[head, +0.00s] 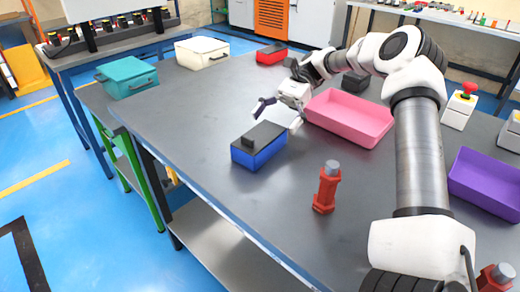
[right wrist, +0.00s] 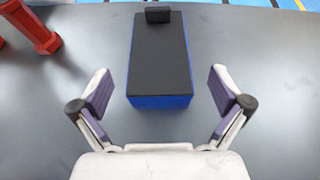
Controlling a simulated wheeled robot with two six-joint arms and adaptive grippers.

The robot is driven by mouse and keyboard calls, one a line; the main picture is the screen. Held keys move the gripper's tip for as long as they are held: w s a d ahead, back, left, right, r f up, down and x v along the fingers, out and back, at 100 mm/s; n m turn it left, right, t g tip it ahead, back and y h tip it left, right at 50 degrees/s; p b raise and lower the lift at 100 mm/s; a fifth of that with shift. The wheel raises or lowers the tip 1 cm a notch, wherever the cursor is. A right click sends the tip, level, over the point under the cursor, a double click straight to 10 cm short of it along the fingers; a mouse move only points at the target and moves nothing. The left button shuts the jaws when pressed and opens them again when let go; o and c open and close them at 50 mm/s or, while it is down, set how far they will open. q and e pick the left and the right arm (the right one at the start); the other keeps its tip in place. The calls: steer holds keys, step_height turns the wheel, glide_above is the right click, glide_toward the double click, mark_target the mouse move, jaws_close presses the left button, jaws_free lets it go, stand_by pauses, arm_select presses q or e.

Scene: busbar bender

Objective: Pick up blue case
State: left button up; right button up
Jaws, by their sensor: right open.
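The blue case (head: 259,152) has blue sides, a black lid and a small black block on top near one end. It stands on the grey table near its left edge. My right gripper (head: 280,114) is open and empty, just behind the case in the head view. In the right wrist view the case (right wrist: 160,60) lies straight ahead, centred between the spread fingers of the gripper (right wrist: 160,95), its near end close to the fingertip line. The fingers do not touch it. My left gripper is not in view.
A pink tray (head: 350,118) is right of the gripper. A red bottle-like part (head: 326,188) stands in front of the case and also shows in the right wrist view (right wrist: 30,26). A purple tray (head: 486,182) lies at right. Teal (head: 127,77) and white (head: 202,52) cases stand farther back.

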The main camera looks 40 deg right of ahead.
mark_target(266, 132)
steer(key=b+x, duration=0.1)
steer(key=x, duration=0.3)
steer(key=shift+s+a, duration=0.15)
steer(key=shift+a, duration=0.15)
steer(key=shift+a+f, duration=0.15)
steer(key=shift+a, duration=0.2)
steer(key=shift+s, duration=0.1)
steer(key=c, duration=1.3)
steer(key=shift+o, duration=0.2)
